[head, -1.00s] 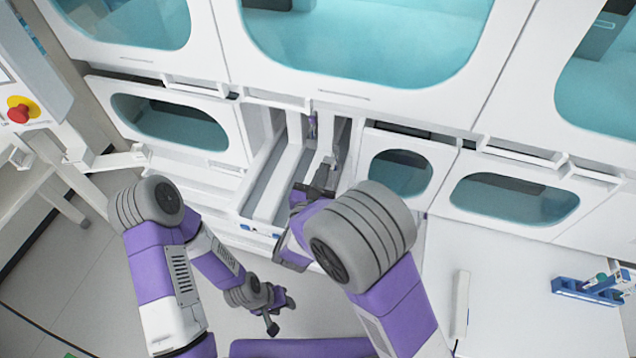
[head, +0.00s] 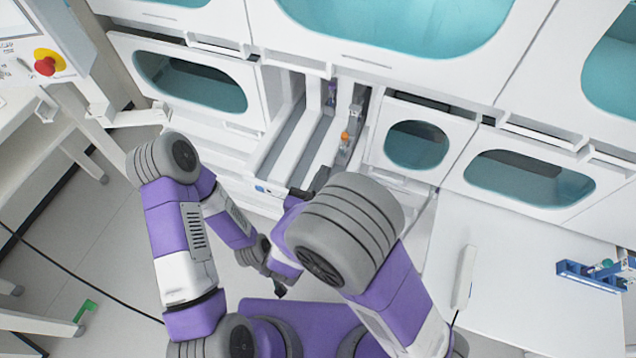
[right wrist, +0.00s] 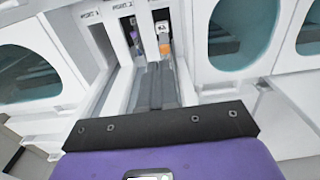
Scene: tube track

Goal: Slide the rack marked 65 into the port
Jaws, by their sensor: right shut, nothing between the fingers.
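A narrow grey rack stands in the right lane of the open port drawer, with an orange-capped tube (head: 345,137) at its near end. The orange cap (right wrist: 165,47) also shows in the right wrist view. No 65 mark is readable, so I cannot tell which rack bears it. A purple-topped tube (head: 331,92) stands deeper in, to the left. My right gripper (head: 301,192) is shut and empty at the drawer's front, apart from the orange-capped tube.
The port drawer (head: 262,186) has pale walls and sits between closed windowed doors. A white table (head: 535,300) at right holds a blue rack (head: 592,276) with tubes. A red emergency button (head: 45,66) is at upper left.

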